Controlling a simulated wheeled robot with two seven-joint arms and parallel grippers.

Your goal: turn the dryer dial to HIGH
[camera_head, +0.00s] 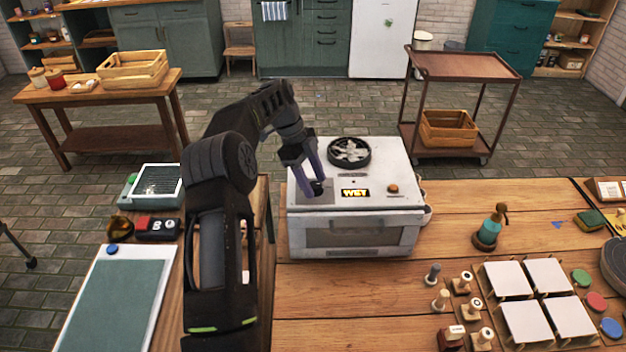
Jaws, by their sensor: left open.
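The dryer (340,241) is a white box with a front window, standing on the wooden table. Its top carries a round black fan vent (349,152), a yellow-on-black display reading WET (355,193) and an orange-red button (393,188). The dark dial (318,187) sits on a grey panel at the top's left side. My left gripper (314,190) points down over the dial, with its open fingers close around or beside it. The fingers partly cover the dial, so its setting and any contact cannot be told. My right gripper is not in view.
A green-topped board (110,305) lies at the left. The table (330,290) in front of the dryer is clear.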

